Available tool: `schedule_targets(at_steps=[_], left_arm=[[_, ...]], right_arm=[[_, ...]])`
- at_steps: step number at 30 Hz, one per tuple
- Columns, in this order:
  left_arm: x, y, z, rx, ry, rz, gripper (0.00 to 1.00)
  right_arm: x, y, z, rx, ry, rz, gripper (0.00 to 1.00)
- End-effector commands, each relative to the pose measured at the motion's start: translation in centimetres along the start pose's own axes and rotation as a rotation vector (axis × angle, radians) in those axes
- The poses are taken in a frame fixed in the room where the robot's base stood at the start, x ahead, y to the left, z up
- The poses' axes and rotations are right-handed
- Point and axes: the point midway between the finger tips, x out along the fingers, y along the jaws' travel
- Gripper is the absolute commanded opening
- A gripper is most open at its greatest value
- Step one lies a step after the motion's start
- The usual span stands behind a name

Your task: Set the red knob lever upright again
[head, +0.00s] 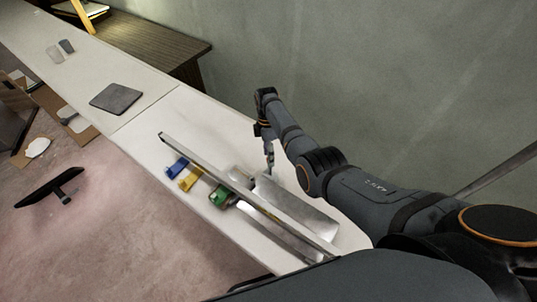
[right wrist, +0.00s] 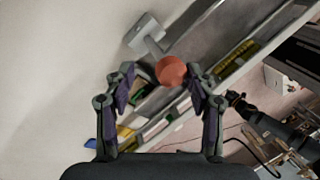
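The red knob (right wrist: 171,71) shows as a round, dull red ball in the right wrist view, in front of a metal panel. My right gripper (right wrist: 160,71) is open, with one finger on each side of the knob in the picture. The right finger looks closer to it; I cannot tell whether they touch. In the head view my right gripper (head: 268,155) points down over the panel (head: 295,207), and the knob is hidden. A dark arm end, perhaps my left gripper (right wrist: 238,102), shows small at the right.
A long metal rail (head: 250,195) runs along the panel. Blue (head: 178,167), yellow (head: 190,179) and green (head: 219,195) parts sit beside it. A dark square pad (head: 116,98) lies farther along the white bench (head: 150,122). A grey wall (head: 380,80) rises behind my right arm.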

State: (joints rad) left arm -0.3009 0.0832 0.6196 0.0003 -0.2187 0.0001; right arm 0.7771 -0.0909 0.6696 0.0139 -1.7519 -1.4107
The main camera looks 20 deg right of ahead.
Motion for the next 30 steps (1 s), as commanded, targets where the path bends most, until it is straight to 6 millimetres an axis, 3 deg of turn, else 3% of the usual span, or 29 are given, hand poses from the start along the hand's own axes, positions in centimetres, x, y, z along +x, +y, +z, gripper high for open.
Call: schedule_targets(at_steps=[9, 15, 20, 30], left_arm=[[0.0, 0.2, -0.1, -0.001, 0.000, 0.002, 0.48], [0.0, 0.2, -0.1, -0.001, 0.000, 0.003, 0.48], [0.0, 0.2, -0.1, -0.001, 0.000, 0.003, 0.48], [0.0, 0.3, -0.1, -0.001, 0.000, 0.003, 0.48]], right_arm=[[-7.1, 0.1, 0.0, 0.000, 0.000, 0.008, 0.55], [-10.7, 0.1, 0.0, 0.000, 0.000, 0.005, 0.55], [-11.7, 0.0, 0.0, 0.000, 0.000, 0.003, 0.55], [-11.8, 0.0, 0.0, 0.000, 0.000, 0.003, 0.55]])
